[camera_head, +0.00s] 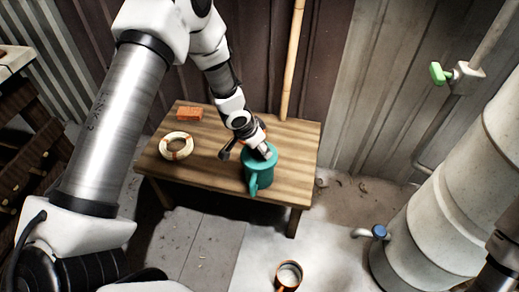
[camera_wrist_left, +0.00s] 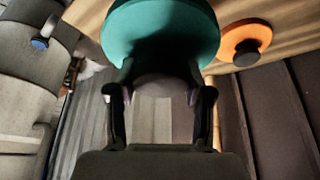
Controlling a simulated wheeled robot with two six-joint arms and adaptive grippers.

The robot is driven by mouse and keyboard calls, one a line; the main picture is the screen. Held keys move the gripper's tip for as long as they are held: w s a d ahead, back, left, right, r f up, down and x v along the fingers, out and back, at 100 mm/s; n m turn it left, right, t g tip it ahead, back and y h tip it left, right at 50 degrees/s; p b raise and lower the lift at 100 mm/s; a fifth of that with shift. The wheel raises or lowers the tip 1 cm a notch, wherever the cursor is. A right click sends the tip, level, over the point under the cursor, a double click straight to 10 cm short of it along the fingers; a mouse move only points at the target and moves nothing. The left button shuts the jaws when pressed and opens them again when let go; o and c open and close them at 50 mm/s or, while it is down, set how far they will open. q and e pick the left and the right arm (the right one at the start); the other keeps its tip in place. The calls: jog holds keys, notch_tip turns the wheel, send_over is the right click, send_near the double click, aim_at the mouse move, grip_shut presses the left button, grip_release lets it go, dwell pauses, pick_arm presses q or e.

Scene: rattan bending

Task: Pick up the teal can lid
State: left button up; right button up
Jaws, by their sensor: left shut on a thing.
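The teal can (camera_head: 261,178) stands upright near the right front of the wooden table, with a handle or spout on its front side. Its teal lid (camera_head: 257,157) is at the top, and a broad teal round surface (camera_wrist_left: 160,25) fills the top of the left wrist view. My left gripper (camera_head: 264,151) reaches down onto the lid from above. In the left wrist view its two fingers (camera_wrist_left: 160,80) are shut on a dark, shadowed part of the lid. I cannot tell whether the lid is apart from the can. My right gripper is not in view.
An orange disc with a black knob (camera_wrist_left: 246,42) is beside the teal surface. A bamboo pole (camera_head: 292,60) leans behind. A large pale barrel (camera_head: 425,235) stands right.

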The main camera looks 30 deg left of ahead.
pick_arm(q)
notch_tip(320, 180, up, 4)
jog(key=p, duration=0.3)
jog(key=s+b, duration=0.2)
jog(key=b, duration=0.1)
jog(key=s+f+b, duration=0.1)
jog(key=s+b, duration=0.1)
jog(key=b, duration=0.2)
jog(key=shift+s+d+f, duration=0.1)
jog(key=shift+s+d, duration=0.05)
jog(key=shift+s, duration=0.2)
jog(key=s+r+p, duration=0.2)
jog(key=s, duration=0.9)
jog(key=w+r+b, duration=0.1)
jog(key=w, duration=0.4)
jog(key=w+r+b, duration=0.1)
jog(key=w+b, duration=0.1)
jog(key=w, duration=0.3)
jog(key=w+r+b, duration=0.1)
jog(key=w+b, duration=0.1)
jog(key=w, duration=0.3)
jog(key=shift+w, duration=0.35)
notch_tip(320, 180, down, 5)
jog(key=b, duration=0.5)
jog(key=shift+f, duration=0.1)
jog(key=shift+f+b, duration=0.35)
jog(key=shift+f, duration=0.05)
